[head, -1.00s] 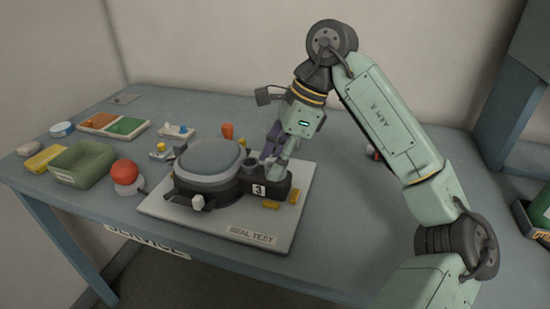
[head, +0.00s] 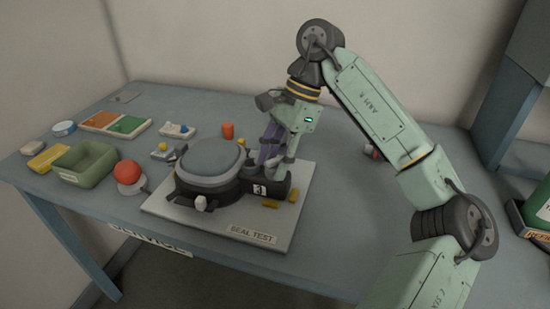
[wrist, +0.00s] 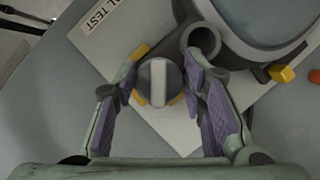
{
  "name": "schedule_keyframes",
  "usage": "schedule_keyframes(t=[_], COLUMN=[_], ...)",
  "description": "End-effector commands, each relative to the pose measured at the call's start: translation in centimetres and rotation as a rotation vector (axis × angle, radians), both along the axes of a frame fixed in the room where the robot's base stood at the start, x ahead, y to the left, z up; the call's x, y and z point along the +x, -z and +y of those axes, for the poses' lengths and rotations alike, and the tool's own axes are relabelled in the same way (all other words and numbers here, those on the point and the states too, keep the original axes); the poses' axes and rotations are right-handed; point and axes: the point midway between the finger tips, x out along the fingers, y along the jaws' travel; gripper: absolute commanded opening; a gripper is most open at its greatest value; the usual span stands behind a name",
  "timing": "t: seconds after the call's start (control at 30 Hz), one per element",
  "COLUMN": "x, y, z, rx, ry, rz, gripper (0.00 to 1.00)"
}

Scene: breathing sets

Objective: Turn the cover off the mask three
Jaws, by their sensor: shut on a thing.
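Mask three (head: 210,160) lies on a pale board, a dark round body with a grey face and a side block labelled 3 (head: 259,189). In the wrist view, a round dark grey cover (wrist: 159,96) with a pale raised bar across it lies between the purple finger pads. My gripper (wrist: 160,88) is shut on the cover's sides. An open dark ring (wrist: 201,41) of the mask is beside the cover. In the head view my gripper (head: 274,158) reaches down onto the side block, and its fingers hide the cover. I cannot tell whether the cover is still seated.
The board (head: 172,216) reads SEAL TEST and bears small yellow blocks (head: 270,203) near the mask. The table right of the board is mostly clear.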

Motion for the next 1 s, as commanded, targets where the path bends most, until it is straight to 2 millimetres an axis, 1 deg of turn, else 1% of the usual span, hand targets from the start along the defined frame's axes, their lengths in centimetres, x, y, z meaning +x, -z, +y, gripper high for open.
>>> schedule_keyframes(t=[0.67, 0.7, 1.0], x=[-0.12, -0.13, -0.07], y=[0.04, 0.17, 0.28], z=[-0.04, -0.04, -0.02], rx=[-0.008, -0.008, -0.005], ry=[-0.299, -0.311, -0.304], rz=[0.008, 0.008, 0.005], gripper=[0.13, 0.39, 0.59])
